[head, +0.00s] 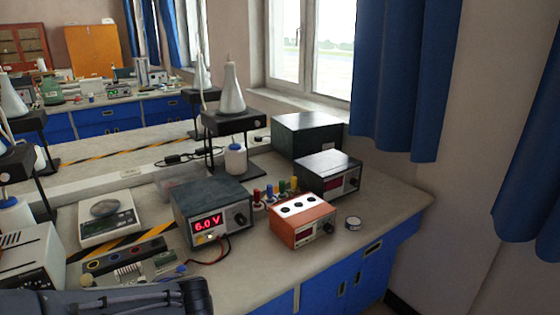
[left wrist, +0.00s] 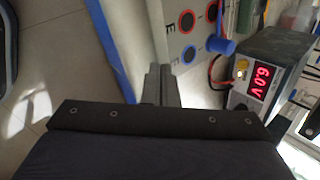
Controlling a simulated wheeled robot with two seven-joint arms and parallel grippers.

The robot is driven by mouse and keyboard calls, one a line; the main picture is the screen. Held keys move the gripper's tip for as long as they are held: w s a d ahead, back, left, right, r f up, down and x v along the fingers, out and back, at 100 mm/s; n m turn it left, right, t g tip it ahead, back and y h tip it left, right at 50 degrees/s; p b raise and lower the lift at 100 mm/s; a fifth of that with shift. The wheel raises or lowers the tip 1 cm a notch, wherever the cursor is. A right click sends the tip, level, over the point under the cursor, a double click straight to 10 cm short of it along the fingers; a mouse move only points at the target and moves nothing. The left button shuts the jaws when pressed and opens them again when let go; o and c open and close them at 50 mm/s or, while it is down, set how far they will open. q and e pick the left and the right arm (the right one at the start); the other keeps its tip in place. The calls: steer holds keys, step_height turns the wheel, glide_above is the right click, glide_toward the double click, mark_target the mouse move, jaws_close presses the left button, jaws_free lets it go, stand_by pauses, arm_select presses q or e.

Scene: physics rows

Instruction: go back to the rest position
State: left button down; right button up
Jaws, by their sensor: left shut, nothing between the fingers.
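My left gripper (head: 203,296) is at the lower left of the head view, in front of the bench edge and low in the picture. Its narrow fingers (left wrist: 158,84) show in the left wrist view, shut with nothing between them. The power supply (head: 212,213) with a red "6.0 V" display is on the bench past the gripper. It also shows at the right of the left wrist view (left wrist: 268,75). My right gripper is in neither view.
A retort stand with a flask (head: 232,95) rises behind. Floor (left wrist: 60,60) shows beside the blue bench edge. Blue curtains hang right.

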arm_select(q)
steer(key=s+a+r+n+g+h+p, duration=0.1)
steer(key=s+a+r+n+h+p, duration=0.15)
steer(key=s+n, duration=0.3)
steer(key=s+a+r+n+g+h+p, duration=0.1)
steer(key=s+a+r+n, duration=0.25)
steer(key=s, duration=0.35)
steer(key=s+d+r+n+t+h+p, duration=0.1)
steer(key=s+d+r+n+h+p, duration=0.1)
steer(key=s+n, duration=0.5)
step_height(320, 180, up, 2)
steer(key=s+d+h, duration=0.1)
steer(key=d, duration=0.2)
steer(key=shift+r+h, duration=0.15)
steer(key=shift+h, duration=0.2)
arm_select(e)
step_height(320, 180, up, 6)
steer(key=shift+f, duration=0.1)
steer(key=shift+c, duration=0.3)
